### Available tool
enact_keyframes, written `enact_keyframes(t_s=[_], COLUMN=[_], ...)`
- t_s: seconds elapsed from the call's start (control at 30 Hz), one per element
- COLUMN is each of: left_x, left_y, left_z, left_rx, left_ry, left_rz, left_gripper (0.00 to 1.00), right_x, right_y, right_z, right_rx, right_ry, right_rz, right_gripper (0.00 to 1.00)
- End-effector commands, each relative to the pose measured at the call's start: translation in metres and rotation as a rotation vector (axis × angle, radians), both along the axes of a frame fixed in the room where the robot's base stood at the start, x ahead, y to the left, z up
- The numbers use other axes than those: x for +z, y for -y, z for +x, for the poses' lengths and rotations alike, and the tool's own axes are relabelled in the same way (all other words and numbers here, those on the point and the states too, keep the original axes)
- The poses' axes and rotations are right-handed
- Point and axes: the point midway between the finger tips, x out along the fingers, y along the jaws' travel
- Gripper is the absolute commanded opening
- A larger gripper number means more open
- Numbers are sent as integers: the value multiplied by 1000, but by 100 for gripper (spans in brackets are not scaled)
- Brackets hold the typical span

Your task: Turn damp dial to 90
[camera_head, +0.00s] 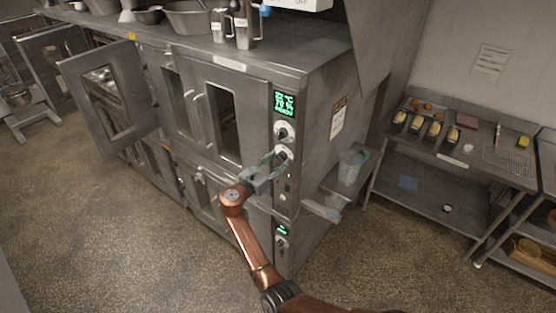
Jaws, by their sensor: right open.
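The steel oven's control strip carries a green lit display (285,103) whose middle line seems to read 70 %; the small text is hard to read. Below it is an upper round dial (283,132), and under that a second dial (282,153). I cannot tell from markings which one is the damp dial. My right gripper (276,160) is open, with its fingers at the second dial and partly over it. I cannot tell whether the fingers touch the dial. My left gripper is not in view.
An oven door (112,97) stands open at the left. A lower display (283,230) sits farther down the strip. A small side shelf (345,178) with a clear container juts out right of the oven. A steel table (465,158) with loaves stands at the right.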

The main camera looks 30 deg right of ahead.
Motion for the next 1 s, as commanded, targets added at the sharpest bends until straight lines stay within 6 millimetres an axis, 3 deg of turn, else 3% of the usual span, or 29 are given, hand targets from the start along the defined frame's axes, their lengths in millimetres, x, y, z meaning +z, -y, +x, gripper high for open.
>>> enact_keyframes(t_s=[0.2,0.8,1.0], left_x=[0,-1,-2], left_y=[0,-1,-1], left_z=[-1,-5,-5], left_rx=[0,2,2], left_ry=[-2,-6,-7], left_rz=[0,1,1], left_gripper=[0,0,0], right_x=[0,0,-1], right_y=[1,0,0], right_z=[0,0,0], right_rx=[0,0,0], right_ry=[0,0,11], right_rz=[0,0,5], right_gripper=[47,5,5])
